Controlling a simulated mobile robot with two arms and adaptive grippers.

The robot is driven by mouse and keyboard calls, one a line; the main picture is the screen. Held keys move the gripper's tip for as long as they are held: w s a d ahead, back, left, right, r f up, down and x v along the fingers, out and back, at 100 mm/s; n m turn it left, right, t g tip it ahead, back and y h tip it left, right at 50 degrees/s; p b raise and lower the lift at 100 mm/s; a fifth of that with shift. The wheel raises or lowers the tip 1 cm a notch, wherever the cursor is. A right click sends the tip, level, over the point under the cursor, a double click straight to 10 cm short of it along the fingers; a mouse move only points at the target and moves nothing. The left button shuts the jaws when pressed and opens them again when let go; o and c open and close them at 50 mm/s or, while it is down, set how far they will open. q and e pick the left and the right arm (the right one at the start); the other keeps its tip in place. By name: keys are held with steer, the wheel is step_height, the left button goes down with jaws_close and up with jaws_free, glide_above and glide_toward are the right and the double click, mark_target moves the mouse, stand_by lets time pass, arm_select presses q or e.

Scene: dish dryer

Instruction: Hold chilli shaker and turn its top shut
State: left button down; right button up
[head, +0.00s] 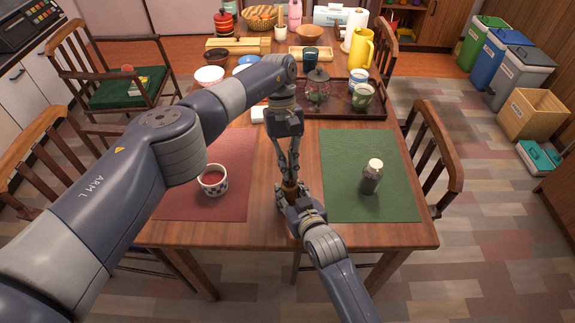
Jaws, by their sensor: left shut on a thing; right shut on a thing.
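The chilli shaker (290,188) is mostly hidden between my two grippers, over the wooden table between the two mats. Only a small brownish part of it shows. My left gripper (289,177) reaches down from above and is shut on its upper end. My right gripper (289,197) comes from the front and is shut around it lower down. The shaker looks roughly upright. Whether its top is open or shut cannot be seen. It is too covered to tell whether it touches the table.
A dark shaker with a cream top (371,177) stands on the green mat (345,150) to the right. A patterned bowl of red stuff (213,180) sits on the red mat (235,150) to the left. Behind stands a dark tray (340,113) with cups.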

stand_by(0.4)
arm_select(q)
steer(key=c, duration=1.7)
jaws_free()
steer(key=shift+r, duration=0.1)
step_height(320, 180, up, 10)
steer(key=shift+f, duration=0.1)
